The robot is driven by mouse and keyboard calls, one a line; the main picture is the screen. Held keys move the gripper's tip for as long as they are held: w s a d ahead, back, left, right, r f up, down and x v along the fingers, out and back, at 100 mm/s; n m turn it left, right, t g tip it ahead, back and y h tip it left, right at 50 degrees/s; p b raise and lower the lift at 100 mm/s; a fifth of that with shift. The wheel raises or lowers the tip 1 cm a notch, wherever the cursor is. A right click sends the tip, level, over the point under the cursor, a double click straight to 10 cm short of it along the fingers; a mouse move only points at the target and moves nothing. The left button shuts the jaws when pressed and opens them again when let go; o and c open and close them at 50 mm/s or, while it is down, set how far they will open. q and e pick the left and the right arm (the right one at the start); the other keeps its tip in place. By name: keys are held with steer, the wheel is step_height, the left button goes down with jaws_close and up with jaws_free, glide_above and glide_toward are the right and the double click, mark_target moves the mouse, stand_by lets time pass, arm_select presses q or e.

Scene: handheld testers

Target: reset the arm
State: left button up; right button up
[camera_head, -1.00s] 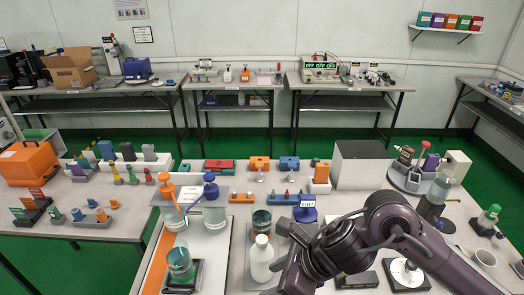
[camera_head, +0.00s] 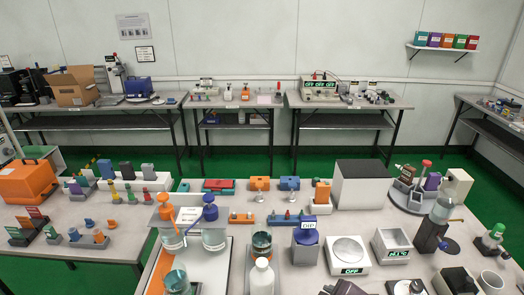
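Neither of my grippers shows in the head view, and no arm link of mine is clearly visible. The near table (camera_head: 330,225) lies open to view. On it stand a white device (camera_head: 347,255) with a round plate and an OFF display, and a second white box-shaped device (camera_head: 391,246) with a square recess and a display. A blue-topped device (camera_head: 305,243) with a small label stands left of them. A white bottle (camera_head: 262,277) stands at the bottom centre.
Clear pump bottles with an orange top (camera_head: 167,215) and a blue top (camera_head: 210,211) stand at left. A large grey-white box (camera_head: 362,188) stands behind. A bottle carousel (camera_head: 415,195) is at right. Dark items line the bottom right edge. An orange case (camera_head: 27,182) sits far left.

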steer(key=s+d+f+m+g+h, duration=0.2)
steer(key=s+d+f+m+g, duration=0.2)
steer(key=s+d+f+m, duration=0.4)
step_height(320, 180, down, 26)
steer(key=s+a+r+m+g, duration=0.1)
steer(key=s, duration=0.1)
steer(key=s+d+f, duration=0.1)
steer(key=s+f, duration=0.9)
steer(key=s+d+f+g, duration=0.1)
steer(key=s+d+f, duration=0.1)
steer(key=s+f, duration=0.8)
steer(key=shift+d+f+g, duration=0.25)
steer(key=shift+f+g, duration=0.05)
